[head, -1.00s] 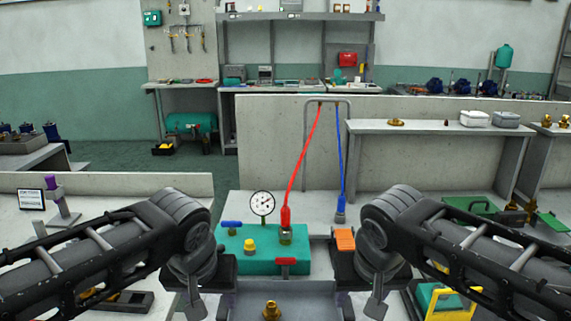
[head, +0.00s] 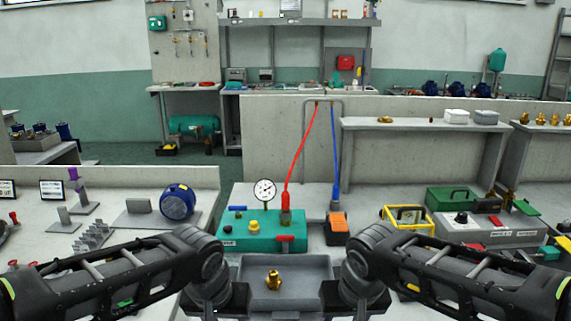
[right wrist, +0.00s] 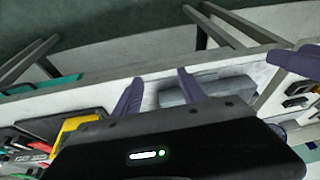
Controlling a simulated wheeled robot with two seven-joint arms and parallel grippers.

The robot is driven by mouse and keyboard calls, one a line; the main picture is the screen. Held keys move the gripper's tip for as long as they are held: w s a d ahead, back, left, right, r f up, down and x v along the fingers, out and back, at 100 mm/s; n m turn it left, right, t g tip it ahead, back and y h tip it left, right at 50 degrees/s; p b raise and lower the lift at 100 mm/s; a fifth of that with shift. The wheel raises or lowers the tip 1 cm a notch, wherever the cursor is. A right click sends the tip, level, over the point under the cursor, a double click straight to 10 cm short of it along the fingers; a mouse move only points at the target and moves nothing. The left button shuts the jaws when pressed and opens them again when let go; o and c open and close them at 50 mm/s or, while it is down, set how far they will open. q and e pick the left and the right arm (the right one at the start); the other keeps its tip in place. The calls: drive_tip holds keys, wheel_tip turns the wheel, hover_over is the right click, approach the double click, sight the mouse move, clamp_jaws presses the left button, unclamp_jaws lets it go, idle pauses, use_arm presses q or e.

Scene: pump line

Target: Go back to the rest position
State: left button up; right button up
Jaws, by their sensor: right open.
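My left arm comes in from the left in the head view, and its dark gripper (head: 232,297) is at the left side of a grey tray (head: 300,268). Its fingers cannot be made out. My right gripper (head: 333,296) is at the tray's right side; in the right wrist view its purple fingers (right wrist: 160,92) stand apart with nothing seen between them. A brass fitting (head: 273,280) stands in the tray between the two grippers. Behind the tray is a teal block (head: 262,240) with a gauge (head: 264,191), a yellow knob and a red handle.
A red hose (head: 301,155) and a blue hose (head: 334,150) hang from a frame behind the block. An orange-topped box (head: 338,222) stands at its right. A yellow-framed carrier (head: 408,216) and a green case (head: 452,198) are farther right. A blue round unit (head: 178,201) stands at the left.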

use_arm(q)
drive_tip(key=s+d+f+g+h+p, duration=0.1)
drive_tip(key=s+d+f+p, duration=0.1)
drive_tip(key=f, duration=0.6)
drive_tip(key=s+d+f+g+h+p, duration=0.1)
drive_tip(key=s+d+f, duration=0.1)
drive_tip(key=f, duration=0.7)
use_arm(e)
drive_tip(key=s+a+f+g+y, duration=0.1)
drive_tip(key=s+a+f, duration=0.1)
drive_tip(key=f, duration=0.7)
drive_tip(key=s+a+f+g+y, duration=0.1)
drive_tip(key=s+a+f, duration=0.1)
drive_tip(key=f, duration=0.6)
use_arm(q)
drive_tip(key=s+f+n+g+h+p, duration=0.1)
drive_tip(key=s+f+p, duration=0.3)
drive_tip(key=s+f, duration=1.1)
drive_tip(key=shift+s+a+n, duration=0.3)
drive_tip(key=shift+s+n, duration=0.35)
drive_tip(key=shift+n, duration=0.15)
use_arm(e)
drive_tip(key=s+f+m+g+y, duration=0.1)
drive_tip(key=s+f+m, duration=0.1)
drive_tip(key=s+f, duration=1.3)
drive_tip(key=shift+s+d+f+m, duration=0.25)
drive_tip(key=shift+s+d+m, duration=0.05)
drive_tip(key=shift+s, duration=0.4)
use_arm(q)
drive_tip(key=shift+c, duration=0.2)
